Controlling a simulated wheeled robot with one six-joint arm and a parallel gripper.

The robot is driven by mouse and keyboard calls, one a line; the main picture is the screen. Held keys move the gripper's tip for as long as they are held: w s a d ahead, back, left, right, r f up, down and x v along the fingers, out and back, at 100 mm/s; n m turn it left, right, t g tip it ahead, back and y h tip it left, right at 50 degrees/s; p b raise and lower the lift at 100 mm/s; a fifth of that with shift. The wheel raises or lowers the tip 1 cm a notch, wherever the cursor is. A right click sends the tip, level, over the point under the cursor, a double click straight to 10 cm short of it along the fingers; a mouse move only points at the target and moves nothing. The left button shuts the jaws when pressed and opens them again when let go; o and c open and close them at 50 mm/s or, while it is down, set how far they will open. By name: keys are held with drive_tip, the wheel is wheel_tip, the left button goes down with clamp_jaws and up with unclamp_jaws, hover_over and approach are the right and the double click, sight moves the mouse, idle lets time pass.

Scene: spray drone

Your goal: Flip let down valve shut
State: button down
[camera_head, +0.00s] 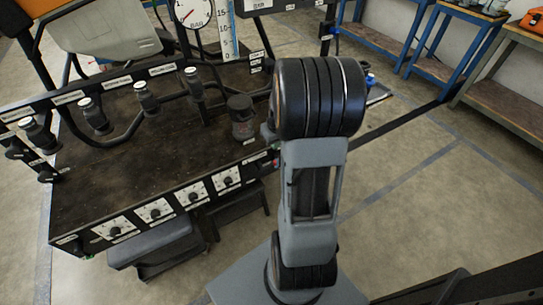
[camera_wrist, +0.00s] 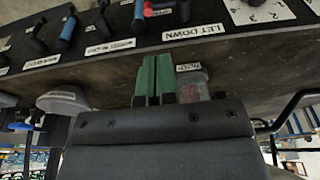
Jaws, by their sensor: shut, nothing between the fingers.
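A "LET DOWN" label (camera_wrist: 193,33) shows in the wrist view on the edge of a dark panel. Just up and left of it is a valve with a red lever (camera_wrist: 158,10), partly cut off by the top edge; a blue part shows beside it. Whether the lever is open or shut is unclear. My gripper (camera_wrist: 156,75) has its green fingers together with nothing held, below and a little left of the label and apart from the valve. In the head view my own arm hides part of the bench and my gripper is not visible.
A clear canister with a "FILTER" label (camera_wrist: 188,68) stands right beside the fingers. In the head view, the black bench (camera_head: 150,150) carries several valves, a gauge (camera_head: 193,12) and front knobs. Open floor lies right of my arm.

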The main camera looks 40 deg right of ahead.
sight(273, 164)
drive_tip(key=w+f+b, duration=0.1)
drive_tip(key=f, duration=0.3)
drive_tip(key=f+b, duration=0.1)
drive_tip(key=f, duration=0.4)
drive_tip(key=w+f+b, duration=0.1)
drive_tip(key=f, duration=0.3)
drive_tip(key=shift+w+d+f, duration=0.1)
drive_tip(key=shift+w+f, duration=0.1)
drive_tip(key=shift+w, duration=0.15)
drive_tip(key=shift+d+f+b, duration=0.2)
drive_tip(key=shift+f+b, duration=0.25)
drive_tip(key=shift+b, duration=0.25)
drive_tip(key=shift+d+f+b, duration=0.3)
drive_tip(key=shift+f+b, duration=0.35)
drive_tip(key=shift+b, duration=0.5)
drive_tip(key=shift+s+d+f, duration=0.15)
drive_tip(key=shift+d, duration=0.05)
drive_tip(key=shift+a, duration=0.25)
wheel_tip(273, 164, up, 14)
drive_tip(key=s+p, duration=0.2)
drive_tip(key=p, duration=0.1)
drive_tip(key=shift+s+f, duration=0.15)
drive_tip(key=shift+s, duration=0.1)
drive_tip(key=shift+a, duration=0.1)
